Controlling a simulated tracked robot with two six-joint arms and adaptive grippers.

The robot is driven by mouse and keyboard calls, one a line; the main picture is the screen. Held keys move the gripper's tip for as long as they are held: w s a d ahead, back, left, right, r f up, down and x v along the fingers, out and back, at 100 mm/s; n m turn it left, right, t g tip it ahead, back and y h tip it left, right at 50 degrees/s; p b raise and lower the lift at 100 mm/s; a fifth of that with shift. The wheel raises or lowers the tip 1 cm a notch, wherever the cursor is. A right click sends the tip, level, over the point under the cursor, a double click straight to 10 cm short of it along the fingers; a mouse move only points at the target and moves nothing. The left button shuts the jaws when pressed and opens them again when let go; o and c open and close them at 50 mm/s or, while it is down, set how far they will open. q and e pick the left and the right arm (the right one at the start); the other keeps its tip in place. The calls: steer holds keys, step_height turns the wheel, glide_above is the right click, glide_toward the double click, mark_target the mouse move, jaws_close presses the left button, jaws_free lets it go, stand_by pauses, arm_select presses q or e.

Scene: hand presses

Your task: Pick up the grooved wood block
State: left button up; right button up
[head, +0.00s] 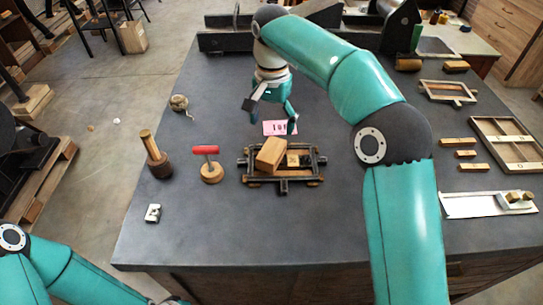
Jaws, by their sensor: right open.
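A light brown wood block (271,155), which looks like the grooved wood block, lies tilted on a dark metal frame (284,179) in the middle of the table. Its groove is too small to make out. A smaller wooden piece with a dark mark (298,160) sits to its right in the frame. My right gripper (271,114) is open and empty, pointing down beyond the block and apart from it. My left arm shows only at the bottom left corner, and its gripper is out of view.
Small wood pieces (466,154) and a wooden tray (507,143) lie at the right. The table's front area is clear.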

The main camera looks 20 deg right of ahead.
mark_target(272, 149)
step_height(272, 149, down, 4)
steer(key=shift+f, duration=0.1)
steer(key=shift+s+a+f, duration=0.1)
steer(key=shift+s+f, duration=0.1)
steer(key=shift+f, duration=1.25)
steer(key=shift+s+a+f, duration=0.1)
steer(key=shift+s+f, duration=0.05)
steer(key=shift+f, duration=1.25)
steer(key=c, duration=1.3)
